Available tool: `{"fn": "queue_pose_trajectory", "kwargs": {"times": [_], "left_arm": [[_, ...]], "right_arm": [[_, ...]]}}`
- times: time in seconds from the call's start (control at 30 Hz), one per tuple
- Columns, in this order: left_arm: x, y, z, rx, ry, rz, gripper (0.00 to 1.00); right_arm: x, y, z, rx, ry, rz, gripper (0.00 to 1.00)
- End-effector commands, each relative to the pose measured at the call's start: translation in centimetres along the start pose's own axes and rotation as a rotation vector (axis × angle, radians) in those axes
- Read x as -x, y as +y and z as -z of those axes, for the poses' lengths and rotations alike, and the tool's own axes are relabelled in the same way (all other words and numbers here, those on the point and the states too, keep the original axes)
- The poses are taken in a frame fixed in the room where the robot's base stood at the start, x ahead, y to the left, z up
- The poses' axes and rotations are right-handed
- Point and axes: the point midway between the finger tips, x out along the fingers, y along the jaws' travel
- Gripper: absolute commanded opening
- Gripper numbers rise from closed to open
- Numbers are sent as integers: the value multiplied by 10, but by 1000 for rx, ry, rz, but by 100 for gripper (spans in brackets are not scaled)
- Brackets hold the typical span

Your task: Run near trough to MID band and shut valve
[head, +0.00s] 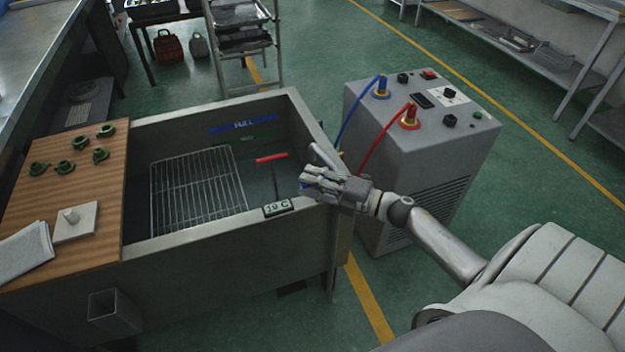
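The near trough (215,237) is a grey metal tank. A blue band marked FULL (243,126) and a green band (232,141) below it, its lettering too small to read surely, show on its far inner wall. I cannot make out a clear water line. A red bar (271,158) on a thin dark stem stands inside at the right. My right gripper (308,162) is over the trough's right rim, with its upper finger apart from the others; nothing shows between them. I cannot pick out a valve; the hand hides part of the rim. My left gripper is out of view.
A wire rack (198,188) lies in the trough, and a small display (278,207) reads 19 C. A grey chiller box (418,150) with blue and red hoses stands right of it. A wooden board (100,190) at left holds several green pieces.

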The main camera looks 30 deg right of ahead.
Motion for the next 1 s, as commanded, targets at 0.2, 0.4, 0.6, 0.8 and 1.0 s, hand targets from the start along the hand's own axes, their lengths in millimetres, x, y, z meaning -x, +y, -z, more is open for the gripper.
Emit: {"fn": "queue_pose_trajectory", "kwargs": {"times": [0.2,0.4,0.6,0.8,1.0], "left_arm": [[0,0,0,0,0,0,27],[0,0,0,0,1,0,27],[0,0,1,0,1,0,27],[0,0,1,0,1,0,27],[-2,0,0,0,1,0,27]], "right_arm": [[-2,0,0,0,0,0,32],[-2,0,0,0,0,0,18],[-2,0,0,0,0,0,0],[-1,0,0,0,0,1,0],[0,-1,0,1,12,2,0]]}}
